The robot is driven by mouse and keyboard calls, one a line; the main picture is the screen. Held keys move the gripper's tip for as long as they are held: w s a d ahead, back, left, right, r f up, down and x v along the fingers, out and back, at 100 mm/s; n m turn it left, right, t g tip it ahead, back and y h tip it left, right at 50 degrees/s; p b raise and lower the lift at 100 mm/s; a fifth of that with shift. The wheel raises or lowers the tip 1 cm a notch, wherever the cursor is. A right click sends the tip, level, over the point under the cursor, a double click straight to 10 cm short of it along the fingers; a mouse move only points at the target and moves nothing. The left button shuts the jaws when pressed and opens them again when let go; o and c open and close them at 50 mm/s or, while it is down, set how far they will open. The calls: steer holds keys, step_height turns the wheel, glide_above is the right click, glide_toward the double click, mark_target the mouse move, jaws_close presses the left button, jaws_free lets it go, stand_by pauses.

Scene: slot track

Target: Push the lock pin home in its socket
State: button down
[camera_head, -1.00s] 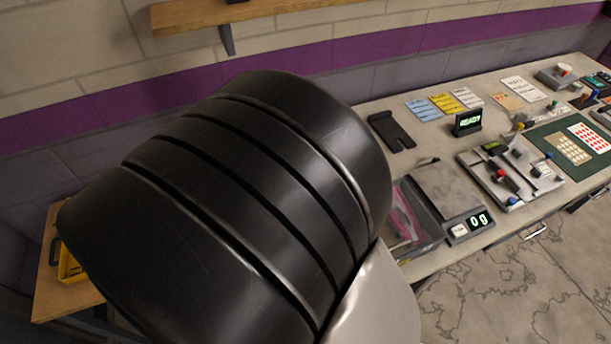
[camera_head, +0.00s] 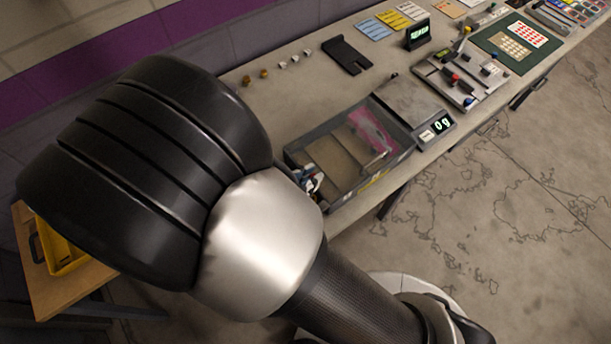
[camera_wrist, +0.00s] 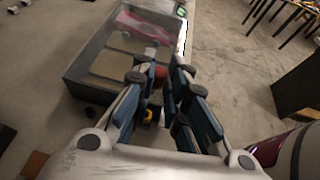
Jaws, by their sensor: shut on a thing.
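My gripper (camera_wrist: 160,78) reaches out over the near end of a grey open tray in the wrist view. Its blue-padded fingers are shut on a small red thing (camera_wrist: 158,73), mostly hidden between them; I cannot tell if it is the lock pin. In the head view my gripper (camera_head: 309,179) shows small at the tray's left corner, partly behind my arm. A grey track fixture (camera_head: 440,72) with red, yellow and blue knobs lies farther right on the bench. I cannot make out the socket.
The grey tray (camera_head: 345,188) holds a pink bag (camera_head: 372,130). A scale (camera_head: 437,126) reading 0 g stands beside it. A black slotted plate (camera_head: 347,55), small display (camera_head: 418,34) and green mat (camera_head: 493,43) lie farther back. A yellow bin (camera_head: 62,252) sits at left.

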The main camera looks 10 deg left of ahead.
steer(key=shift+f+b, duration=2.25)
steer(key=shift+f, duration=0.65)
steer(key=shift+f+b, duration=0.9)
steer(key=shift+f, duration=0.5)
steer(key=c, duration=1.5)
jaws_free()
steer(key=v, duration=1.2)
steer(key=shift+r, duration=0.15)
